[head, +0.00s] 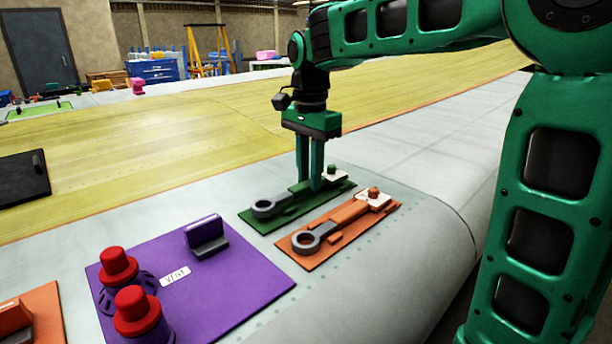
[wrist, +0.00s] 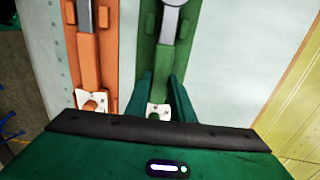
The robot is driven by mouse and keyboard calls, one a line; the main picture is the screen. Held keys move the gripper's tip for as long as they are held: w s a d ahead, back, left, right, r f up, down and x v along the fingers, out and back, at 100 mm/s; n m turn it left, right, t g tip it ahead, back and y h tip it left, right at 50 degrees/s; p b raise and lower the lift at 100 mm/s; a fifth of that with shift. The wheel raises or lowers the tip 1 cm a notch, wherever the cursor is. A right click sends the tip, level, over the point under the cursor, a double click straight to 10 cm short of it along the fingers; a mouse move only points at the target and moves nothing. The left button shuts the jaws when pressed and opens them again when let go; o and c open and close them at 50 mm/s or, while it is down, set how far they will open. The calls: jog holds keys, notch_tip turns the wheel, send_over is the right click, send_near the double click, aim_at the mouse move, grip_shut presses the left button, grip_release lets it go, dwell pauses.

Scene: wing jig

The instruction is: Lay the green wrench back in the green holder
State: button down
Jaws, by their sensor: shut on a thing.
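The green wrench (head: 266,208) lies along the green holder (head: 262,225), its grey ring end toward the left in the head view. My gripper (head: 310,186) points down over the wrench's handle, with its fingers shut on it. In the wrist view my gripper (wrist: 162,100) has a finger on each side of the green handle (wrist: 163,62). The wrench looks level and at the holder, but I cannot tell whether it touches the holder's bed. The fingers hide part of the handle.
An orange holder with an orange wrench (head: 345,217) lies close beside the green one. A purple panel (head: 240,285) with red knobs (head: 137,308) is at the front left. A black plate (head: 22,182) lies at the far left. Bare grey wing surface (head: 420,150) lies to the right.

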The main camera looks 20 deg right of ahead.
jog(key=shift+f, duration=0.15)
jog(key=shift+f, duration=0.45)
dwell(0.3)
jog(key=c, duration=1.5)
grip_release()
jog(key=shift+o, duration=0.2)
notch_tip(320, 180, up, 11)
jog(key=shift+f, duration=0.15)
